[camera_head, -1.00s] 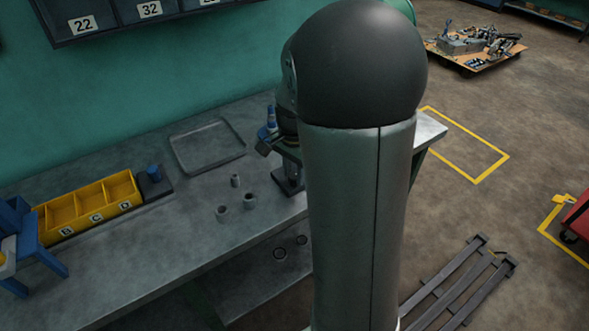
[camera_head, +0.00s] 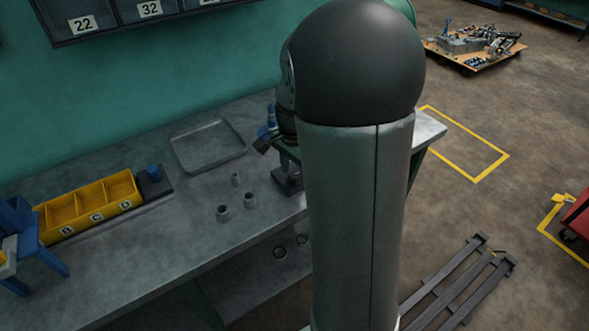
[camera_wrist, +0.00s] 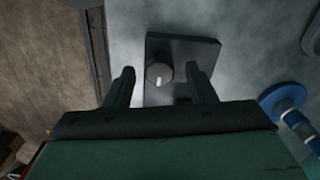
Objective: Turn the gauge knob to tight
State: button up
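The gauge knob (camera_wrist: 158,73) is a small dark round knob with a white mark, on a dark square block (camera_wrist: 182,48) in the wrist view. The white mark points towards the bottom of the picture. My gripper (camera_wrist: 160,69) is open, with one finger to the left and one to the right of the knob. Gaps show between the fingers and the knob. I cannot tell how far down the fingertips reach. In the head view my arm hides the knob and most of the gripper.
A blue and white cylindrical thing (camera_wrist: 285,105) stands right of the block. On the grey bench are a shallow tray (camera_head: 207,168), several small metal cylinders (camera_head: 249,201) and a yellow bin (camera_head: 92,225). The bench edge lies left in the wrist view.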

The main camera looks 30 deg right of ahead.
aim_at(294, 174)
jog(key=shift+r, duration=0.1)
notch_tip(294, 174, up, 17)
dwell(0.5)
jog(key=shift+r, duration=0.1)
